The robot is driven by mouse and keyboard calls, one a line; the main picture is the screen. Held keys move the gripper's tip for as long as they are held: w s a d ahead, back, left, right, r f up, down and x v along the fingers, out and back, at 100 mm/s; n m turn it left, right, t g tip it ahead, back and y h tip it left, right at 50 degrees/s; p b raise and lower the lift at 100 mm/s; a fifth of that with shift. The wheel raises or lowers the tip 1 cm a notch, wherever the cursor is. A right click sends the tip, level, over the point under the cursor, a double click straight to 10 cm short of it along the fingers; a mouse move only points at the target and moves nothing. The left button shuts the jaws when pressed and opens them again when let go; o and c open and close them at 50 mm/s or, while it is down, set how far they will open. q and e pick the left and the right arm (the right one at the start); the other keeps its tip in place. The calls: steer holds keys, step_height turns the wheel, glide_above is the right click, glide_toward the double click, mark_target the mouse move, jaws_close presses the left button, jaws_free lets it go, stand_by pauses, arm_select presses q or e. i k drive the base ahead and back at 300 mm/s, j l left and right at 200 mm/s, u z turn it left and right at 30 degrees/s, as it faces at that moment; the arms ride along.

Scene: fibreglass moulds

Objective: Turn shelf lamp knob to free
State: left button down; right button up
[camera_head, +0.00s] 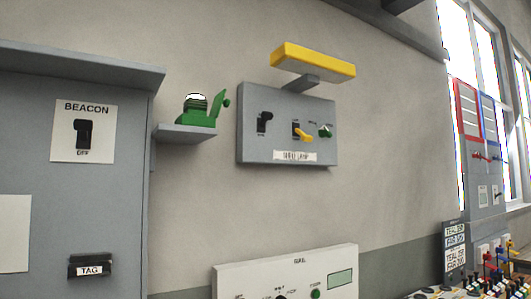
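A grey control box (286,151) is on the wall in the middle of the view, with a yellow lamp bar (313,61) above it on a grey arm. Its white label (295,156) is too blurred to read surely; the last word looks like LAMP. On its face are a black switch (264,121) at left, a yellow lever (303,135) in the middle, tilted down to the right, and a small green knob (325,131) at right. The markings around the knob are too small to read. Neither of my grippers is in view.
A grey cabinet (120,200) with a BEACON switch (83,134) stands at left. A small shelf (184,134) holds a green device (197,112) beside the box. A white panel (240,280) is below. Several small coloured objects (490,275) crowd the lower right.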

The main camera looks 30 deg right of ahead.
mark_target(324, 132)
steer(key=z, duration=1.45)
steer(key=i+l, duration=0.1)
steer(key=l, duration=0.4)
steer(key=i+l, duration=0.1)
steer(key=l, duration=0.45)
steer(key=l+z, duration=0.1)
steer(key=l, duration=0.4)
steer(key=i+l, duration=0.2)
steer(key=l, duration=0.3)
